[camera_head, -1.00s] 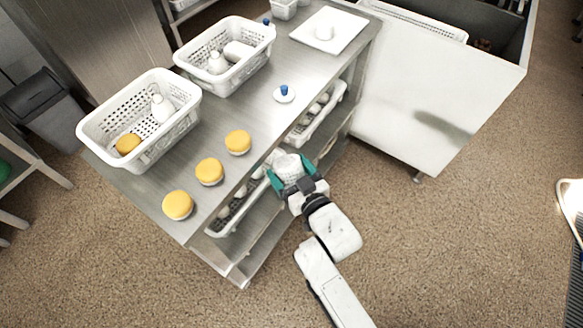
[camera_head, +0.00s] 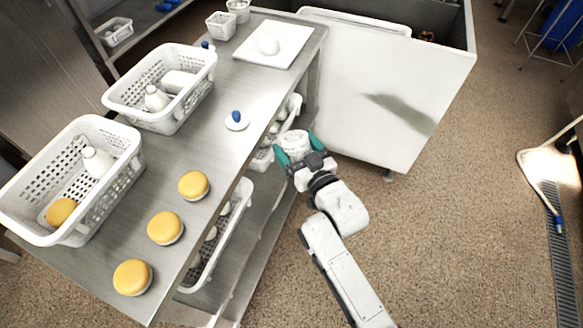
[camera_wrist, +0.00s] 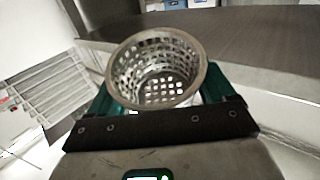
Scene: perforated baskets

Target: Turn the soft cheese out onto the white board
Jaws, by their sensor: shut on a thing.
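My gripper (camera_head: 298,150), with teal fingers, is shut on a small white perforated basket (camera_head: 294,141), off the right edge of the steel counter. In the wrist view the basket (camera_wrist: 190,80) sits between the teal fingers with its round mouth facing the camera; I see its holed walls and bottom and no cheese inside. The white board (camera_head: 292,36) lies at the counter's far end, apart from my gripper.
Several yellow-topped rounds (camera_head: 165,228) line the counter's near part. Two large white perforated baskets (camera_head: 128,142) hold bottles along its left side. A white dish with a blue knob (camera_head: 236,121) stands mid-counter. Trays (camera_head: 222,238) sit below. A large white bin (camera_head: 400,75) stands beyond my gripper.

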